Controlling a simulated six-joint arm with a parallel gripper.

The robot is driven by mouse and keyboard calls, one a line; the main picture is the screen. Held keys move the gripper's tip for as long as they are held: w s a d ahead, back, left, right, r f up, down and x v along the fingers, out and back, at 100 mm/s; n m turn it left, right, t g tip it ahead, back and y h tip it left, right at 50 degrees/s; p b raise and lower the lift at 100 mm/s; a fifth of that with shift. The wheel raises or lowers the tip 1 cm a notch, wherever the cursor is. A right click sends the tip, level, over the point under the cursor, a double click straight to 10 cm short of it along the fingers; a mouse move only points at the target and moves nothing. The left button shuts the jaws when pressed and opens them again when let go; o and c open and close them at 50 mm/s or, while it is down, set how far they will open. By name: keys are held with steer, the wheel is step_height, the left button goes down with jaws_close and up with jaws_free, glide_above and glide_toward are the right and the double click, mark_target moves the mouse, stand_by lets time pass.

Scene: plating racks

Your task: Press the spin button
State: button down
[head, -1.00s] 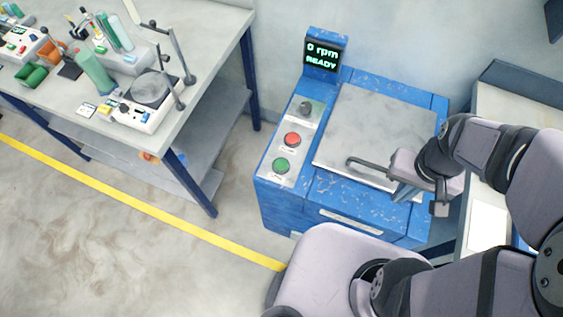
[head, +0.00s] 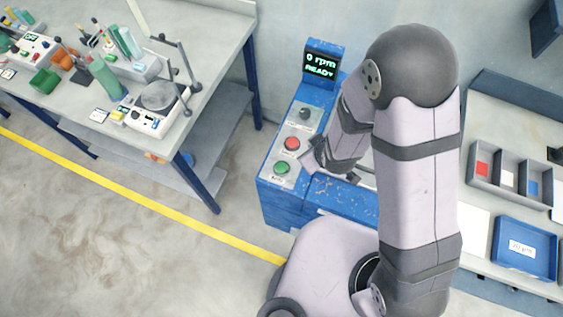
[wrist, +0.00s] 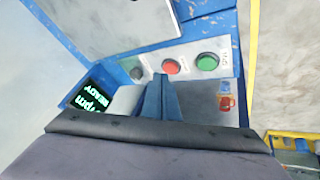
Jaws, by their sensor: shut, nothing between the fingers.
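A blue machine (head: 275,212) carries a pale control strip with a green button (head: 282,167), a red button (head: 292,143) and a dark knob (head: 304,114). The button labels are too small to read. The machine's screen (head: 322,62) shows "0 rpm" and "READY". My gripper is shut and empty. In the head view its end is just right of the red and green buttons, with the fingertips hard to make out. In the wrist view my fingers (wrist: 158,88) point toward the strip, below the red button (wrist: 171,67) and left of the green button (wrist: 207,62). Contact is not visible.
My arm hides most of the machine's lid in the head view; part of the lid (wrist: 105,22) shows in the wrist view. A bench (head: 215,65) with lab items stands left, beyond open floor. A blue tray (head: 524,248) and a compartment tray (head: 480,185) lie right.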

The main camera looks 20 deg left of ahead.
mark_target(283, 171)
steer(key=s+a+n+t+y+p, duration=0.1)
steer(key=s+a+n+y+p, duration=0.1)
steer(key=a, duration=0.5)
steer(key=s+f+n+y, duration=0.1)
steer(key=s+n, duration=0.1)
steer(key=n, duration=0.1)
steer(key=shift+s+a+p, duration=0.3)
steer(key=shift+a, duration=0.1)
step_height(283, 171, down, 9)
steer(key=b, duration=0.7)
steer(key=shift+r, duration=0.15)
stand_by(1.6)
steer(key=shift+f+b, duration=0.45)
steer(key=shift+b, duration=0.15)
steer(key=shift+f+b, duration=0.4)
steer(key=shift+f, duration=0.05)
stand_by(0.6)
stand_by(0.3)
steer(key=shift+r+p, duration=0.75)
steer(key=shift+r, duration=0.15)
